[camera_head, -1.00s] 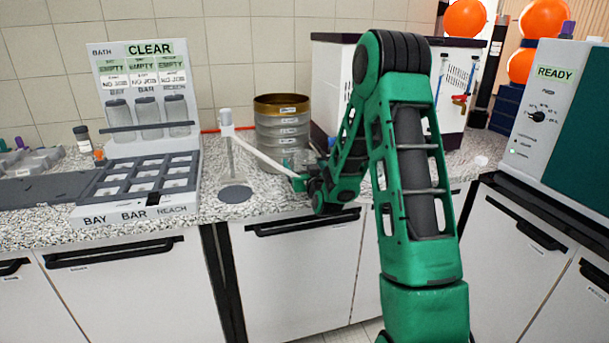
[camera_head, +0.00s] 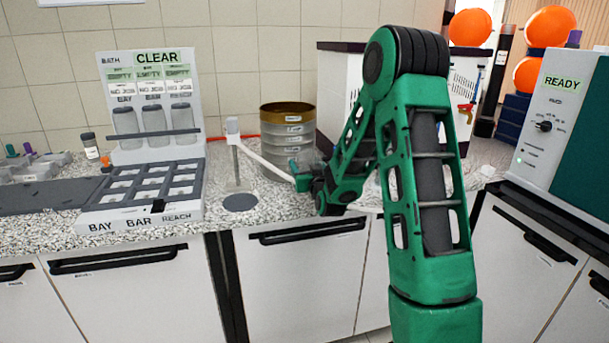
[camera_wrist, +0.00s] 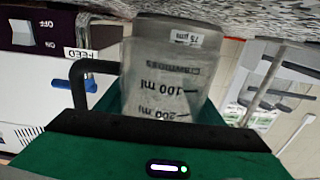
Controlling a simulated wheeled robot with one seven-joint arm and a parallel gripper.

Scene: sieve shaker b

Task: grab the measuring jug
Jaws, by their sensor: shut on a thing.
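The measuring jug (camera_wrist: 165,75) is clear, with "100 ml" and "200 ml" marks and a black handle (camera_wrist: 85,85) at the left of the wrist view, where it appears upside down. My gripper (camera_head: 303,180) is shut on the jug beside the sieve stack. The black jaw bar crosses in front of the jug in the wrist view, and the fingertips are mostly hidden. In the head view the jug (camera_head: 309,158) is only a faint, clear shape behind my gripper, so its contact with the counter cannot be told.
A brass-rimmed sieve stack (camera_head: 287,140) stands close behind the jug. A white post with a long arm (camera_head: 265,160) and a dark round plate (camera_head: 240,202) stand to the left. Farther left is a bath rack (camera_head: 140,190) with bottles. A "READY" machine (camera_head: 550,130) is at the right.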

